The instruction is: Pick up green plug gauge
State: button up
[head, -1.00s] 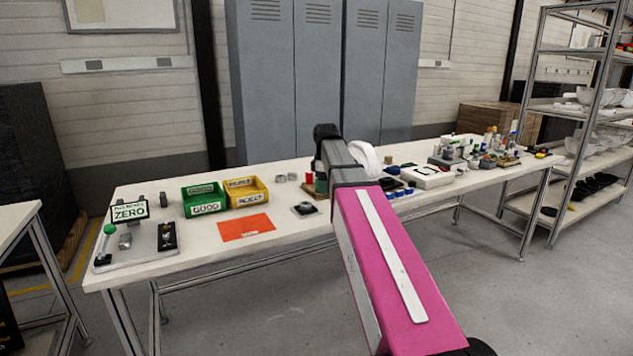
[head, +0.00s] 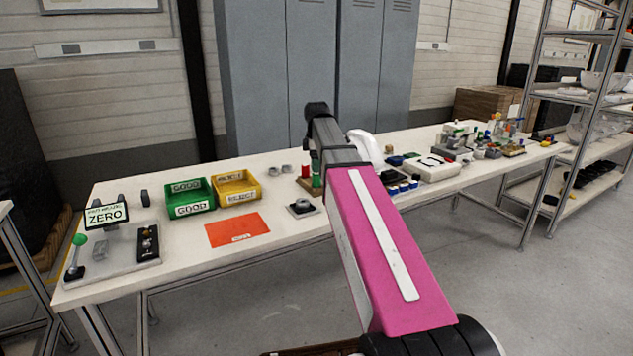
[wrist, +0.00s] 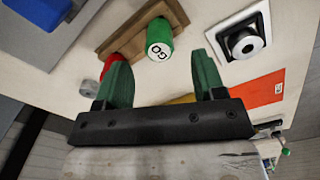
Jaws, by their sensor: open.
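The green plug gauge (wrist: 158,42) has a white round end marked "GO". In the wrist view it stands in a wooden holder (wrist: 118,38) beside a red gauge (wrist: 112,64), which is partly hidden by a finger. In the head view the green gauge (head: 316,181) and the red gauge (head: 305,171) show just left of my arm. My gripper (wrist: 160,62) is open and empty. Its two green fingers are apart, with the green gauge showing between and beyond their tips. I cannot tell the remaining distance. The gripper is not clearly visible in the head view.
An orange sheet (head: 237,230), a green GOOD bin (head: 190,209) and a yellow REJECT bin (head: 243,198) are left on the bench. Blue-topped items (head: 403,187) are right of my arm.

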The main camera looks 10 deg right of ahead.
aim_at(317, 176)
jog(key=shift+f, duration=2.7)
jog(key=c, duration=0.9)
